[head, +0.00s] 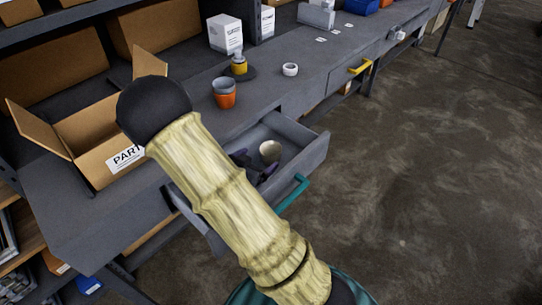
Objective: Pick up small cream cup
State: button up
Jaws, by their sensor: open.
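A small cream cup (270,151) stands in the open drawer (302,135) below the bench top, toward the drawer's right side. Its rim and upper wall show. Dark purplish shapes (240,158) lie close to its left, partly hidden by my arm; I cannot tell what they are. My arm crosses in front of the drawer from the lower right to the upper left and covers its left part. I cannot make out my gripper in this view.
The drawer has a teal handle (291,194). On the bench stand an orange cup (224,93), a yellow-and-grey item (239,67), a white ring (290,69) and an open cardboard box (95,133). A yellow-handled drawer (345,77) is farther back. The floor right is clear.

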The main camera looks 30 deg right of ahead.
aim_at(263, 155)
jog(key=x, duration=0.4)
jog(key=shift+x, duration=2.65)
jog(key=shift+w+r, duration=0.1)
jog(key=c, duration=1.1)
